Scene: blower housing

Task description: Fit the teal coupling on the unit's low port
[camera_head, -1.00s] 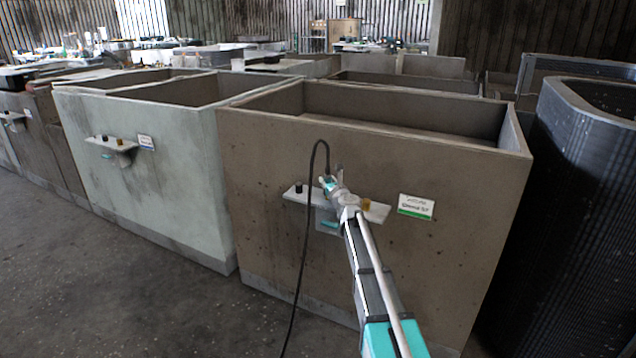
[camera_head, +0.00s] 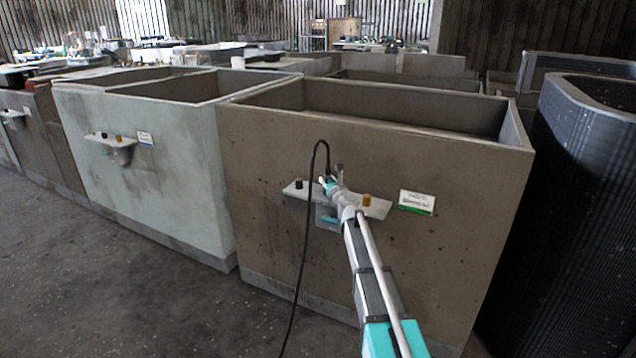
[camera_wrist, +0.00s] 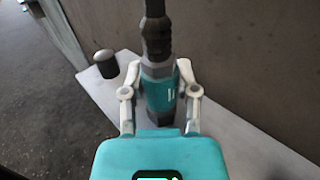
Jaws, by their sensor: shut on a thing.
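The teal coupling (camera_wrist: 160,98) is upright between the fingers of my gripper (camera_wrist: 160,80) in the wrist view, with a black hose rising from its top. My gripper (camera_head: 332,184) is shut on it, above the pale ledge (camera_head: 295,190) on the front of the brown unit (camera_head: 270,150). Teal also shows below the ledge. In the wrist view the ledge (camera_wrist: 240,140) lies under and around the coupling.
A black knob (camera_wrist: 107,64) stands left of the coupling on the ledge. A brass-coloured fitting (camera_head: 367,200) stands on its right part. A label (camera_head: 417,202) is on the wall. The black hose (camera_head: 303,250) hangs to the floor. A greenish unit (camera_head: 160,170) stands left.

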